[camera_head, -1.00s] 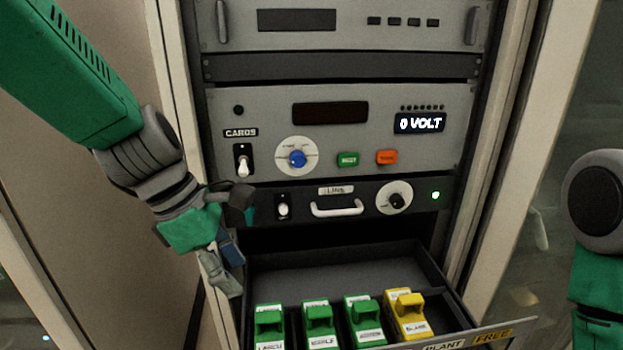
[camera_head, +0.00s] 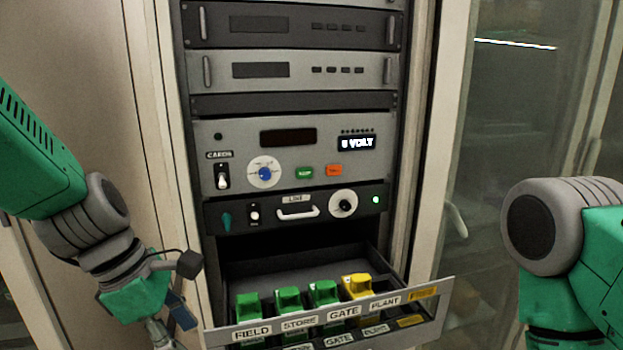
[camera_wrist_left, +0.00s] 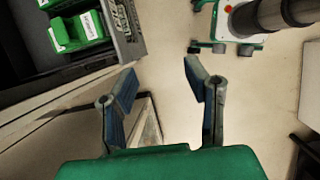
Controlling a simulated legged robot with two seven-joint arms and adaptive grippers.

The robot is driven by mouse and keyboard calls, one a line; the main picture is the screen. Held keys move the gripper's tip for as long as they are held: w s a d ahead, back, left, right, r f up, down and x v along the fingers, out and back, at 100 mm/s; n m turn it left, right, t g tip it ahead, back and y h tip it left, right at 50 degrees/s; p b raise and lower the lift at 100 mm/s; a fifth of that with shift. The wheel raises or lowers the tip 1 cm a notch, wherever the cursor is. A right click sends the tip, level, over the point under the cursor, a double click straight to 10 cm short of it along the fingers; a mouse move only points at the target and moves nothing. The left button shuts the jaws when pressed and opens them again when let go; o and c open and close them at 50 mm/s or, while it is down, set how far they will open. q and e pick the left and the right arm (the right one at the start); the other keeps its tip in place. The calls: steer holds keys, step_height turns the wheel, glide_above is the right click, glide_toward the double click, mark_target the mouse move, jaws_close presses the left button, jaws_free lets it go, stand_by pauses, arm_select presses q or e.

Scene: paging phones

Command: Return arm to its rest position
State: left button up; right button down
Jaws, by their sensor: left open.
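My left gripper (camera_wrist_left: 163,95) is open and empty in the left wrist view, its two blue-padded fingers apart over bare floor. In the head view my left gripper (camera_head: 172,330) hangs at the lower left, left of the open drawer and clear of it, partly cut off by the bottom edge. My right arm shows at the right edge, but its gripper is out of view.
An equipment rack (camera_head: 290,105) stands ahead. Its pulled-out drawer (camera_head: 225,337) holds green phones (camera_head: 290,299) and a yellow one (camera_head: 357,286), behind labels such as FIELD and PLANT. Glass doors (camera_head: 475,150) stand at right. Floor (camera_wrist_left: 165,40) below the left gripper is clear.

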arm_select(q)
steer(key=s+a+f+m+g+y+b, duration=0.1)
steer(key=s+a+f+m+y+b, duration=0.25)
steer(key=f, duration=0.95)
steer(key=s+a+f+m+y+b, duration=0.1)
steer(key=s+a+f+m+b, duration=0.35)
steer(key=f, duration=0.85)
steer(key=s+a+f+m+b, duration=0.1)
steer(key=s+f+m, duration=0.4)
steer(key=f, duration=0.3)
steer(key=s+a+f+m+b, duration=0.1)
steer(key=s+f+m+b, duration=0.1)
steer(key=s+f+m, duration=0.4)
steer(key=shift+s+a+f+m, duration=0.15)
steer(key=shift+s+f+m, duration=0.15)
steer(key=shift+f+m, duration=0.7)
arm_select(e)
step_height(320, 180, down, 11)
steer(key=shift+w+f, duration=0.2)
steer(key=shift+w, duration=0.2)
arm_select(q)
steer(key=shift+r+h, duration=0.2)
steer(key=shift+h, duration=0.05)
steer(key=shift+w, duration=0.1)
